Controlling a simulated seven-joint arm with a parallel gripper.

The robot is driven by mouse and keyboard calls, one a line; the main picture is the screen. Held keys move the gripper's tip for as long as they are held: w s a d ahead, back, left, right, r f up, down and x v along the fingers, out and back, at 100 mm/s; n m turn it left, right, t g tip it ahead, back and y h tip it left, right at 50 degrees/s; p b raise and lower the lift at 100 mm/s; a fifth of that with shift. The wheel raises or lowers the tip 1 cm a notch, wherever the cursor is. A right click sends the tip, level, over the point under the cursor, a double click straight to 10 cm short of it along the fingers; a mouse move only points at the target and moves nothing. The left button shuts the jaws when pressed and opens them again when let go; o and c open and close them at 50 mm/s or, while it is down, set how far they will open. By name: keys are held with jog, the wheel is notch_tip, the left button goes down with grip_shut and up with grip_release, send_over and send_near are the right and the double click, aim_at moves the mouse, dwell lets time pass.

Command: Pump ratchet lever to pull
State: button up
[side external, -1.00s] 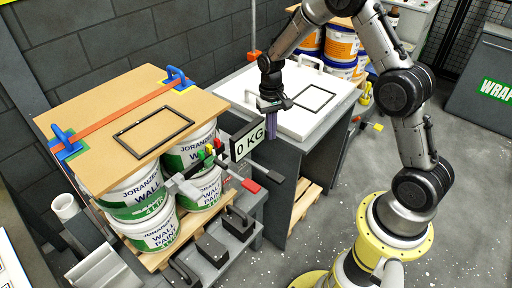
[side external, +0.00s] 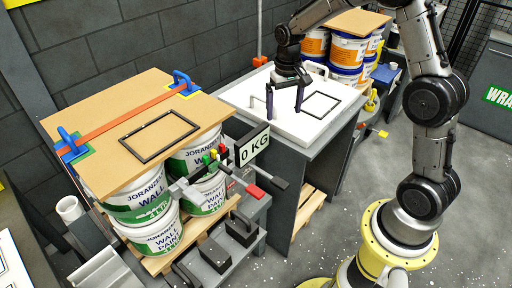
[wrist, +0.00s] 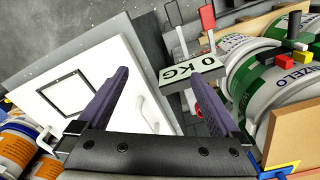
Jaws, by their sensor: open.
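Two handled levers stick out beside the 0 KG display (side external: 254,147), one with a red grip (side external: 254,190) and one with a black grip (side external: 276,181). I cannot tell which is the ratchet lever. They also show at the top of the wrist view, red (wrist: 207,17) and black (wrist: 173,13). My gripper (side external: 284,114) is open and empty above the white table, behind and right of the levers. Its two purple fingers stand wide apart in the wrist view (wrist: 160,77). An orange strap (side external: 130,113) crosses the board on the pails between two blue corner pieces.
White-green pails (side external: 150,242) stand on a pallet under the brown board (side external: 90,105). Small red, green and yellow knobs (side external: 212,157) sit beside the display. The white table (side external: 240,97) carries a black frame outline and a white handle. Orange-white pails (side external: 346,50) stand behind.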

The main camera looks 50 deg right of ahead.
jog(key=s+d+f+n+t+h, duration=0.2)
jog(key=s+d+f+t, duration=0.15)
jog(key=d, duration=0.25)
jog(key=s+a+r+n+t+y, duration=0.2)
jog(key=s+a+r+n+t, duration=0.15)
jog(key=s+a+t, duration=0.55)
notch_tip(320, 180, down, 9)
jog(key=w, duration=0.2)
jog(key=x, duration=0.9)
jog(key=shift+w+a+f+t, duration=0.2)
jog(key=shift+w+a+t, duration=0.15)
jog(key=shift+a, duration=0.2)
jog(key=shift+s, duration=0.1)
